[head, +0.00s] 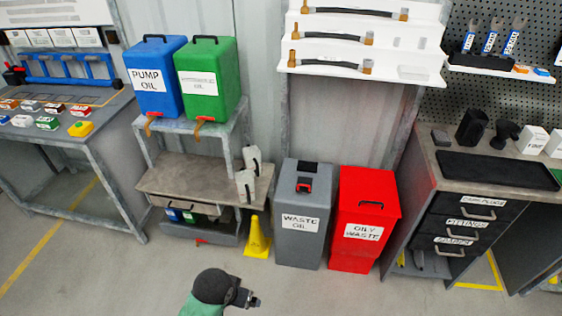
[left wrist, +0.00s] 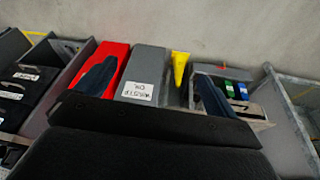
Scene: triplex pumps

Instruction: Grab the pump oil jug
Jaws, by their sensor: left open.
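A blue container labelled PUMP OIL (head: 155,77), with a black handle and a red tap, stands on the upper shelf of a metal rack. Two pale jugs with dark handles, an upper jug (head: 253,158) and a lower jug (head: 245,186), are at the right end of the rack's middle shelf; I cannot read which oil they are for. My left gripper (left wrist: 155,70) is open and empty in the left wrist view, its two dark fingers apart, with the bins and rack beyond it. My right gripper is not in view.
A green oil container (head: 210,78) stands beside the blue one. A grey waste oil bin (head: 302,240), a red oily waste bin (head: 365,232) and a yellow cone (head: 257,238) stand on the floor. Benches flank both sides. The floor in front is clear.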

